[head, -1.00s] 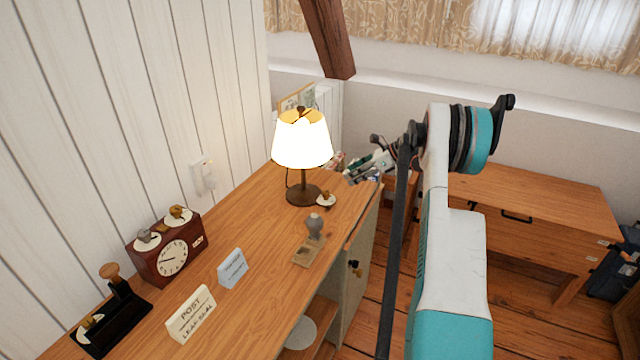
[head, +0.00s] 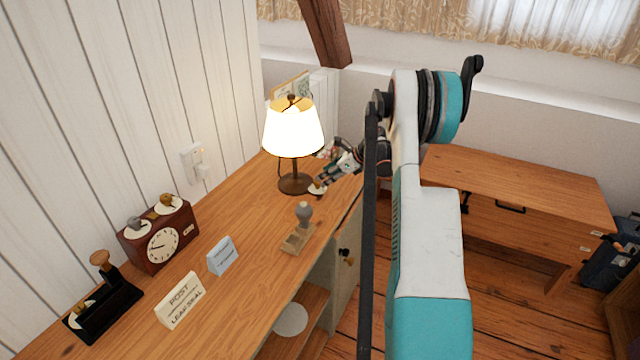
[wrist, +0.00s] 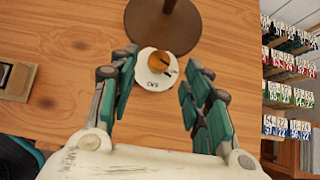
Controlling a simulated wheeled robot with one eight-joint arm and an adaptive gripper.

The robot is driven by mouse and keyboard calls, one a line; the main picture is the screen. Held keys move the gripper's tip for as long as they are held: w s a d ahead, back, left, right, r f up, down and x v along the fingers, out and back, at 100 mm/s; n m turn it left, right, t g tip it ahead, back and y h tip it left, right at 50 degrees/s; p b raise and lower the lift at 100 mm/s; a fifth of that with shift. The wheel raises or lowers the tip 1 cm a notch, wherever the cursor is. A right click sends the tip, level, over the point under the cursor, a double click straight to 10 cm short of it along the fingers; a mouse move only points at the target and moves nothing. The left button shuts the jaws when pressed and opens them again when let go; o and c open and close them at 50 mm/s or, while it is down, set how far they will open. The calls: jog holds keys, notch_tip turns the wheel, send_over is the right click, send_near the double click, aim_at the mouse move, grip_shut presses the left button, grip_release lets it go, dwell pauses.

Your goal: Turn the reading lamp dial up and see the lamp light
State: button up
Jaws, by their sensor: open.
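The reading lamp (head: 293,132) stands on the wooden desk, its shade glowing bright. Its dark round base (wrist: 178,22) shows in the wrist view. Beside the base lies a small white dial plate with a brass knob (wrist: 160,67) and lettering that seems to read "OFF"; the plate's edge (head: 316,189) shows in the head view, partly hidden by my gripper. My gripper (wrist: 163,68) is open, with its fingers on either side of the dial and apart from the knob as far as I can tell. In the head view my gripper (head: 328,182) is low beside the lamp base.
On the desk (head: 255,255) are a stamp on a wooden block (head: 300,232), a blue card (head: 222,256), a "POST" sign (head: 180,300), a red-brown clock with two knobs (head: 160,240) and a black holder (head: 103,308). A wooden bench (head: 520,190) stands at right.

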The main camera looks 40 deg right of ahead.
aim_at(317, 184)
jog(key=shift+b+x, duration=0.55)
jog(key=shift+x, duration=1.7)
grip_shut()
